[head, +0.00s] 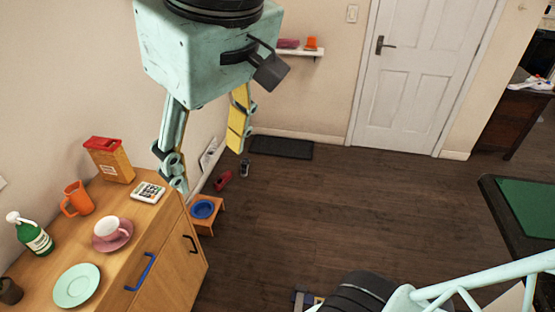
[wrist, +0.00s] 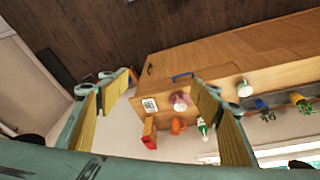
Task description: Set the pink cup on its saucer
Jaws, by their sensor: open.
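The pink cup (head: 107,227), pale inside, appears upright on a darker pink saucer (head: 124,241) on the wooden cabinet top in the head view. It looks set toward the saucer's left side; whether it sits in the middle cannot be told. In the wrist view the cup and saucer (wrist: 180,102) are small and far off, seen between the fingers. My gripper (head: 206,158) is open and empty, high above the floor and apart from the cup, to its upper right in the head view. Its yellow-padded fingers (wrist: 162,80) are spread in the wrist view.
Around the saucer stand a mint plate (head: 77,285), an orange mug (head: 77,198), a green spray bottle (head: 34,236), a calculator-like box (head: 148,192) and a red-topped box (head: 112,161). A low stool with a blue dish (head: 203,209) stands beside the cabinet. The floor is mostly clear.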

